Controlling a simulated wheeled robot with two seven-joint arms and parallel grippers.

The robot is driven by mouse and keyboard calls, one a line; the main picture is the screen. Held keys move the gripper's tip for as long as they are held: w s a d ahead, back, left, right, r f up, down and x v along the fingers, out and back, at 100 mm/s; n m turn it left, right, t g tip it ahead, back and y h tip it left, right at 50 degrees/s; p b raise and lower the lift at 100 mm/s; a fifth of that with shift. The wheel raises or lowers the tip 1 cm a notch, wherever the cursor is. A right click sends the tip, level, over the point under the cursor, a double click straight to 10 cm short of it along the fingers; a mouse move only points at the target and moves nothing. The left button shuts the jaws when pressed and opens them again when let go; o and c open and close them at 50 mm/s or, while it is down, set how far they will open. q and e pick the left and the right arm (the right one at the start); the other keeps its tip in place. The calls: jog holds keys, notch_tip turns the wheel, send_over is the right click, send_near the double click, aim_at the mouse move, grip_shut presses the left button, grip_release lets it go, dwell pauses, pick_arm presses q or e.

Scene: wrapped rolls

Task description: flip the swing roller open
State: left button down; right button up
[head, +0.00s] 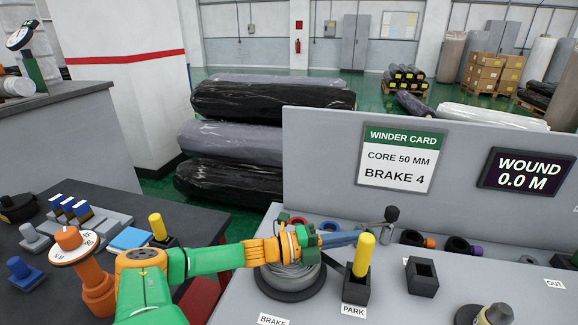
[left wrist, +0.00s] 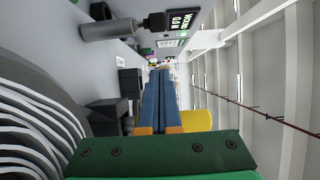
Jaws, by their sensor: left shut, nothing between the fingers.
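What looks like the swing roller is a grey bar with a dark knob (head: 391,214) at its end, behind my left gripper (head: 357,236). In the left wrist view, a grey cylinder (left wrist: 110,29) with a black end piece lies at the upper left, apart from my fingers. The blue fingers of my left gripper (left wrist: 161,72) are shut together and empty. They point right, just behind the yellow handle (head: 362,255), which stands upright in the black PARK block (head: 355,289). Part of the roller's mount is hidden behind my gripper. My right gripper is not in view.
A wound grey roll (head: 290,277) sits below my left wrist. An empty black socket block (head: 423,277) stands right of PARK. Several dark rings lie along the back of the bench, before the upright panel with the WINDER CARD (head: 401,156) and WOUND display (head: 526,172).

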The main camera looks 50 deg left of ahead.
pick_arm(q)
jog(key=p+v, duration=0.1)
jog(key=v, duration=0.2)
jog(key=p+v, duration=0.2)
jog(key=v, duration=0.2)
jog(key=shift+s+d+r, duration=0.1)
jog(key=shift+d+r, duration=0.1)
jog(key=shift+r, duration=0.05)
jog(key=p+v, duration=0.1)
jog(key=v, duration=0.5)
jog(key=shift+s+d+f, duration=0.1)
jog(key=shift+d+f, duration=0.05)
jog(key=shift+s, duration=0.4)
